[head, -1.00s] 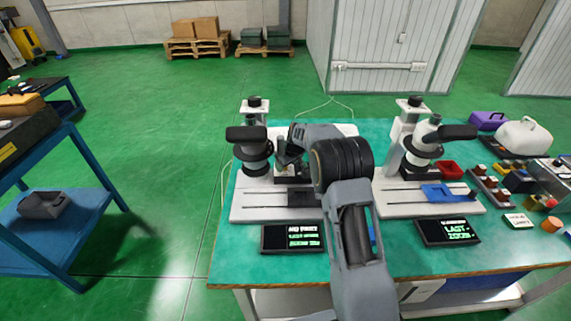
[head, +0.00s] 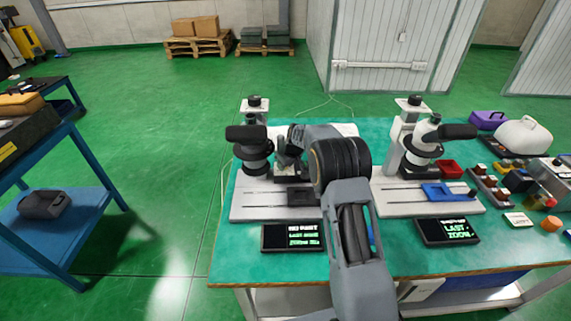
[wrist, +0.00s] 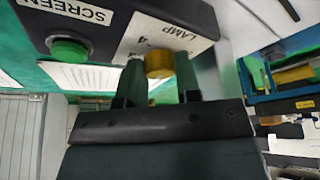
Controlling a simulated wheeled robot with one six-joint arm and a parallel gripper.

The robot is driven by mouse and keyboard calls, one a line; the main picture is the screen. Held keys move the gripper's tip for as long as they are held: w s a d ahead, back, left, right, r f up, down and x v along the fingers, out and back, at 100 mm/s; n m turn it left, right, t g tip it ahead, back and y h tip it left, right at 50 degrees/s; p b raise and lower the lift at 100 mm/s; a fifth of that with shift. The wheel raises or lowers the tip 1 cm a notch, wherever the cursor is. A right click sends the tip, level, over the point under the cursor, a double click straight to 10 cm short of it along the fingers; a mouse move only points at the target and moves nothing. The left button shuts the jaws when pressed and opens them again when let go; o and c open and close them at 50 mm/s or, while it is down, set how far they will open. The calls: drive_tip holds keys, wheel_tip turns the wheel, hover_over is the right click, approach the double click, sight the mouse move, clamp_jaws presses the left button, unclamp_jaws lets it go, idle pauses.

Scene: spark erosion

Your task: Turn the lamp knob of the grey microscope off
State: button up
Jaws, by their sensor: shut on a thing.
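The grey microscope (head: 252,140) stands at the left of the bench, with a dark head and a pale base with a dark slide. My gripper (head: 287,168) is at the right side of its column, partly hidden by my own arm. In the wrist view the brass-coloured lamp knob (wrist: 159,66) sits on a dark control box (wrist: 110,25) under a white label reading LAMP. My gripper (wrist: 160,80) has one finger on each side of the knob and is shut on it. The knob's pointer mark cannot be made out.
A green button (wrist: 69,52) labelled SCREEN is beside the knob. A second microscope (head: 423,145) with a blue slide stands to the right. Two small displays (head: 292,237) (head: 448,231) lie at the front. Trays and small parts crowd the right side.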

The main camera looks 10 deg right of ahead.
drive_tip(key=shift+f+b, duration=0.15)
drive_tip(key=shift+b, duration=0.25)
drive_tip(key=shift+n+y+b, duration=0.3)
drive_tip(key=shift+n+b, duration=0.35)
drive_tip(key=shift+n, duration=0.05)
drive_tip(key=shift+w+f+n+g+b, duration=0.1)
drive_tip(key=shift+n+g+b, duration=0.3)
drive_tip(key=shift+n+b, duration=0.45)
drive_tip(key=n, duration=0.2)
drive_tip(key=n+g+y, duration=0.1)
drive_tip(key=shift+d+r+n+b, duration=0.1)
drive_tip(key=shift+r+n+b, duration=0.1)
drive_tip(key=shift+n+b, duration=0.15)
drive_tip(key=n+g+p, duration=0.1)
drive_tip(key=n, duration=0.1)
drive_tip(key=n+g+p, duration=0.1)
drive_tip(key=n, duration=0.2)
drive_tip(key=shift+w+r+y+p, duration=0.2)
drive_tip(key=shift+y+p, duration=0.15)
drive_tip(key=shift+y, duration=0.05)
drive_tip(key=n+g+p, duration=0.1)
drive_tip(key=n+p, duration=0.2)
drive_tip(key=shift+f, duration=0.1)
drive_tip(key=shift+f+n+g, duration=0.1)
drive_tip(key=shift+n+g, duration=0.2)
drive_tip(key=shift+n, duration=0.2)
